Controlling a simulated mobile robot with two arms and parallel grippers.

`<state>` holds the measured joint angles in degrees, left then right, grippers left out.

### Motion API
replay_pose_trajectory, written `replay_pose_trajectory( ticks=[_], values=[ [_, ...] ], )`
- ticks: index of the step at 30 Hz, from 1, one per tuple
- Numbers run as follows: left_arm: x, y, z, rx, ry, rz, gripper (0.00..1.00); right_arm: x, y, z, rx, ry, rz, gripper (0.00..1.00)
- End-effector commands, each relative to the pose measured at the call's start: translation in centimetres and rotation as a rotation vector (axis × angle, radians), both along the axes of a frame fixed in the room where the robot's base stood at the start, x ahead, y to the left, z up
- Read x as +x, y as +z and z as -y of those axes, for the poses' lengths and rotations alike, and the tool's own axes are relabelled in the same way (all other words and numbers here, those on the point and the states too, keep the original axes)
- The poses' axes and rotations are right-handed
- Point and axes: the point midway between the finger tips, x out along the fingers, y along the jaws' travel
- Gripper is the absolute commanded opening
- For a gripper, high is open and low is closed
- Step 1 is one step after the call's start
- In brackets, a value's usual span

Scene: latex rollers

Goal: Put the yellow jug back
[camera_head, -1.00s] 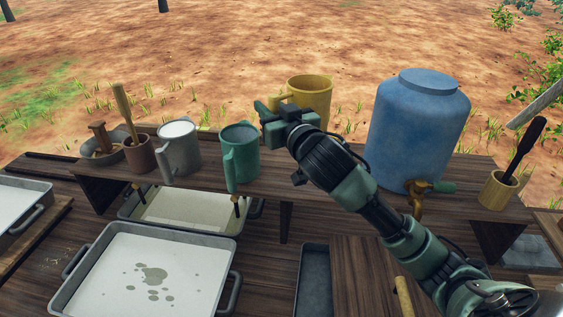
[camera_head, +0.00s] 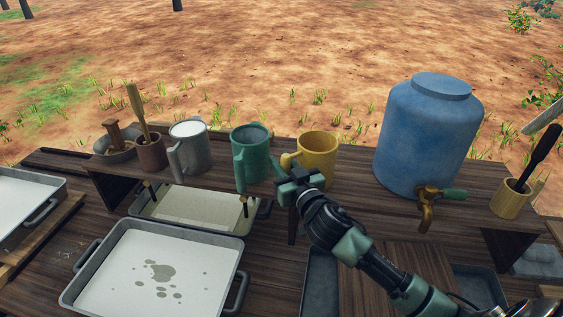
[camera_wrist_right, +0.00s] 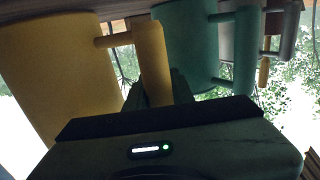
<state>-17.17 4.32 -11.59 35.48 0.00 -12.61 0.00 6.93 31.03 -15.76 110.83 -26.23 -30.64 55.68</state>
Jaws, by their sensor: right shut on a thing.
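The yellow jug (camera_head: 318,155) is upright at the raised shelf, between the green jug (camera_head: 252,150) on its left and the blue barrel on its right. I cannot tell whether its base touches the shelf. My right gripper (camera_head: 286,180) is shut on the yellow jug's handle, on the near left side. In the right wrist view the yellow jug (camera_wrist_right: 55,75) is at the left, with its handle between the fingers (camera_wrist_right: 158,92), and the green jug (camera_wrist_right: 188,45) is close beside it. My left gripper is not in view.
The blue barrel (camera_head: 425,135) with a tap (camera_head: 428,205) stands right of the jug. A grey jug (camera_head: 190,150), a brown cup (camera_head: 151,155) and a bowl (camera_head: 115,150) line the shelf's left. Trays (camera_head: 165,275) lie below, in front. A wooden cup (camera_head: 508,200) stands far right.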

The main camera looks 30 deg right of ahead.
Motion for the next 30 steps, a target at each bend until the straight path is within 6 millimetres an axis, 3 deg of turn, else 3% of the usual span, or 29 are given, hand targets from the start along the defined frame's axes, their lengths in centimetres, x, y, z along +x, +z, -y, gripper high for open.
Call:
replay_pose_trajectory(
  ticks=[7,8,10,21,26,30],
  values=[
    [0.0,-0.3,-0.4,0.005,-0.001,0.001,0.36,0.0,-0.3,0.0,-0.001,0.000,0.002,0.00],
    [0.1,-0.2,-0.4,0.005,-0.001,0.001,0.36,0.0,-0.2,0.0,0.000,0.000,0.001,0.29],
    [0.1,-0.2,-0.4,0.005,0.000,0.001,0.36,0.0,-0.2,0.0,-0.001,0.000,0.000,0.45],
    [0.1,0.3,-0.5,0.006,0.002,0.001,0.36,0.0,0.4,0.0,-0.001,0.000,0.001,0.45],
    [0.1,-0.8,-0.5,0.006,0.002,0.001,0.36,-2.3,-0.2,-0.1,0.001,0.001,0.000,0.45],
    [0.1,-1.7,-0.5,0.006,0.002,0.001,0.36,-5.4,-0.4,-0.2,0.002,0.002,-0.001,0.45]
  ],
)
